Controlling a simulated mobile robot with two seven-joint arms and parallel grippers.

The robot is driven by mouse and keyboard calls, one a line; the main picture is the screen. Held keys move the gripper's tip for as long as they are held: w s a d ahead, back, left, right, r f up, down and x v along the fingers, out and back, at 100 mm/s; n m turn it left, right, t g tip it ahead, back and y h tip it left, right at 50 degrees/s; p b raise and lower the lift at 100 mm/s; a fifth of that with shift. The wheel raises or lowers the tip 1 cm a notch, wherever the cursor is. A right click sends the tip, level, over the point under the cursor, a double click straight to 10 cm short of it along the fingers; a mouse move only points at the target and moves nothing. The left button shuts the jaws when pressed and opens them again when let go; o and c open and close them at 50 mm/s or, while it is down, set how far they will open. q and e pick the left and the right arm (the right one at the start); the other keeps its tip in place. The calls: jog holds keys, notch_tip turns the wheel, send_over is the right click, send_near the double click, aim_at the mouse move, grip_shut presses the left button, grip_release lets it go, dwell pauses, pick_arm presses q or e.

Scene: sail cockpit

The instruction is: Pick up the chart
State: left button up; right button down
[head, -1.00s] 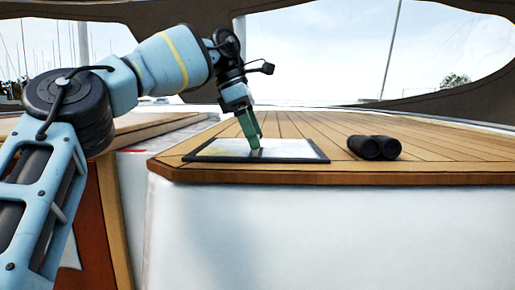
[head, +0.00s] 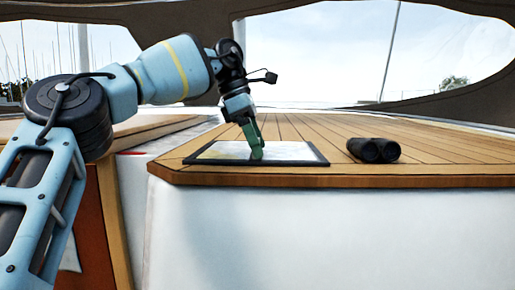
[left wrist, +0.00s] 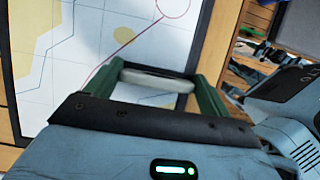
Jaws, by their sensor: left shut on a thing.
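The chart (head: 215,150) is a flat sheet with a dark border, lying on the wooden deck near its front edge. In the left wrist view the chart (left wrist: 60,85) shows pale paper with grey and yellow patches, a red line and a circle. My left gripper (head: 257,157) points down, its green fingertips at the chart's middle. In the wrist view its fingers (left wrist: 157,80) are closed on a pale bar that spans between them over the chart, seemingly a grip on it. My right gripper is not in view.
The deck's front edge drops to a white wall (head: 330,225). The deck behind the chart is clear.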

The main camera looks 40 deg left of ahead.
pick_arm(q)
jog(key=shift+r, duration=0.15)
jog(key=shift+r, duration=1.6)
jog(key=s+d+r+b, duration=0.1)
jog(key=s+d+b, duration=0.1)
jog(key=s, duration=1.4)
jog(key=shift+r+b, duration=0.25)
jog(key=shift+b, duration=0.3)
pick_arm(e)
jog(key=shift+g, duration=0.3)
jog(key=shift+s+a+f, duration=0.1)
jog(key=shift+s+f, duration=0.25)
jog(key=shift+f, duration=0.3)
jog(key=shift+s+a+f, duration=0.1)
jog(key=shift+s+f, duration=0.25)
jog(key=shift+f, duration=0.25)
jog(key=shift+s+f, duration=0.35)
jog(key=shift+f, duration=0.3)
